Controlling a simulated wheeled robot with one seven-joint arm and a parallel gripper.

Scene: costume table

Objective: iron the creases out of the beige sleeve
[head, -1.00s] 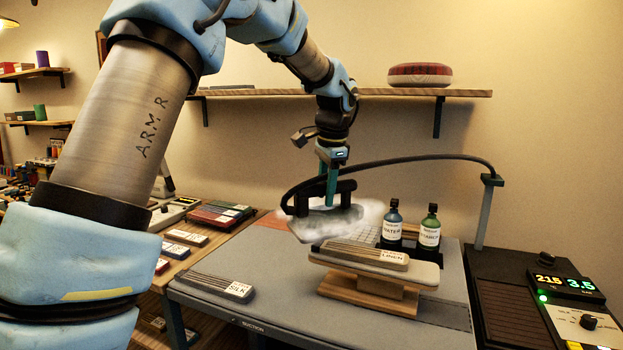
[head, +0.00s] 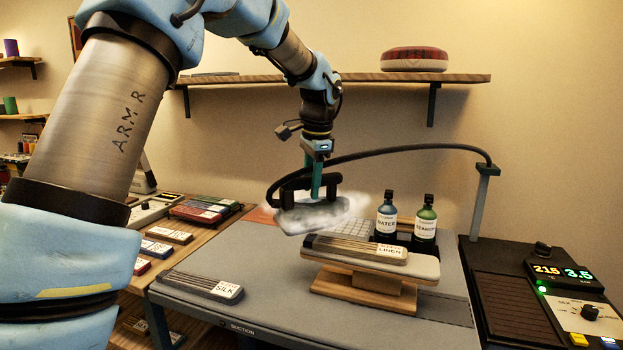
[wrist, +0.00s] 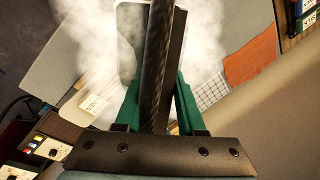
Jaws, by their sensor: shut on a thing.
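My gripper (head: 318,183) is shut on the dark handle of a steam iron (head: 312,216). The iron is in the air behind and left of the sleeve board (head: 415,266), with white steam around it. The LINEN label (wrist: 92,105) shows at left there.
A piece labelled SILK (head: 202,287) lies at the table's front left. Two bottles, WATER (head: 387,220) and STARCH (head: 425,223), stand behind the board. The iron's black hose (head: 400,152) arches to a post (head: 483,205) at right. A control unit (head: 555,300) reads 215 and 3.5.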

